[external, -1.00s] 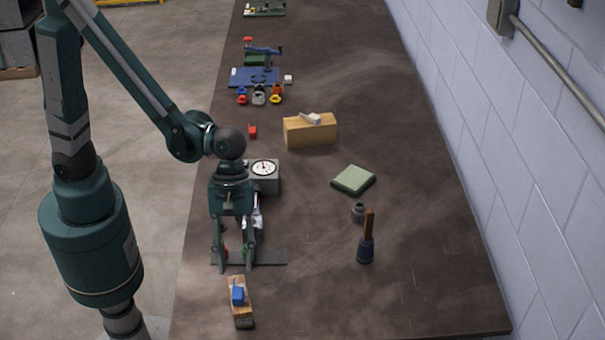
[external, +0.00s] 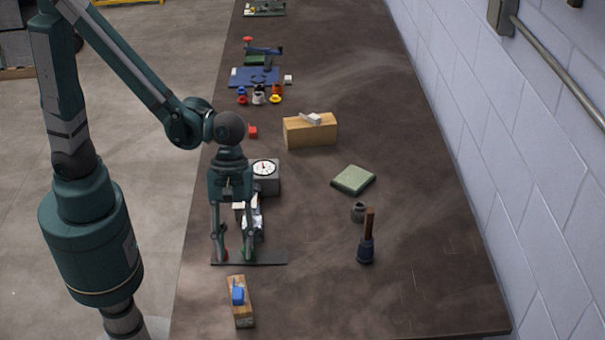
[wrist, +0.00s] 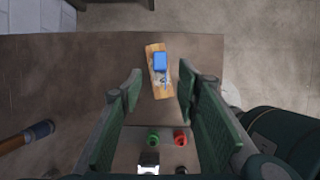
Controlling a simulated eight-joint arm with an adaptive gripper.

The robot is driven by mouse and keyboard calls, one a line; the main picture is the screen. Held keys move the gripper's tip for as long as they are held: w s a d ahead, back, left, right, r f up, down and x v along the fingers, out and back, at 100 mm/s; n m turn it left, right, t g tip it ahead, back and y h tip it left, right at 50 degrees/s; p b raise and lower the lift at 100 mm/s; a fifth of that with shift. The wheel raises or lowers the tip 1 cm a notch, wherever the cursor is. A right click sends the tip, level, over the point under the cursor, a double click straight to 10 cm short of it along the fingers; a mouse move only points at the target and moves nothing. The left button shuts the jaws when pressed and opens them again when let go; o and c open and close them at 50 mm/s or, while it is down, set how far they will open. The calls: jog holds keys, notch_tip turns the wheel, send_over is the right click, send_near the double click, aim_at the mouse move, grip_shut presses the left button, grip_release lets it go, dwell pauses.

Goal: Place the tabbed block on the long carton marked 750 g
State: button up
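A blue block (external: 238,295) with a small raised part rests on a narrow wooden-coloured piece (external: 243,319) at the table's near end. In the wrist view the blue block (wrist: 160,62) and the wooden-coloured piece (wrist: 161,89) lie ahead, between the fingers in the picture. A long tan box (external: 310,134) stands farther back with a pale grey piece (external: 312,119) on top. I cannot read a 750 g mark on either tan object. My gripper (external: 232,257) is open and empty, above the dark plate and apart from the blue block; it also shows in the wrist view (wrist: 158,85).
A dark plate (external: 270,258) with red (wrist: 180,138) and green (wrist: 153,138) knobs lies under my gripper. A dial gauge (external: 264,170) stands behind it. The right front is clear.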

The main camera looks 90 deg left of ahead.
jog(key=s+a+r+m+t+y, duration=0.1)
jog(key=s+a+r+m+t, duration=0.1)
jog(key=a+r+m, duration=0.3)
jog(key=s+a+r+m+t+y, duration=0.2)
jog(key=a+r+m, duration=0.3)
jog(key=a, duration=0.7)
jog(key=s+a+r+m+t+y, duration=0.1)
jog(key=s+a+r+m+t, duration=0.2)
jog(key=a+r+m, duration=0.2)
jog(key=shift+s+a+r+m, duration=0.15)
jog(key=shift+s+a+m, duration=0.2)
jog(key=shift+a+m, duration=1.3)
jog(key=shift+a, duration=0.1)
notch_tip(320, 180, down, 6)
jog(key=b, duration=0.5)
jog(key=shift+r+b, duration=0.1)
jog(key=shift+b, duration=0.3)
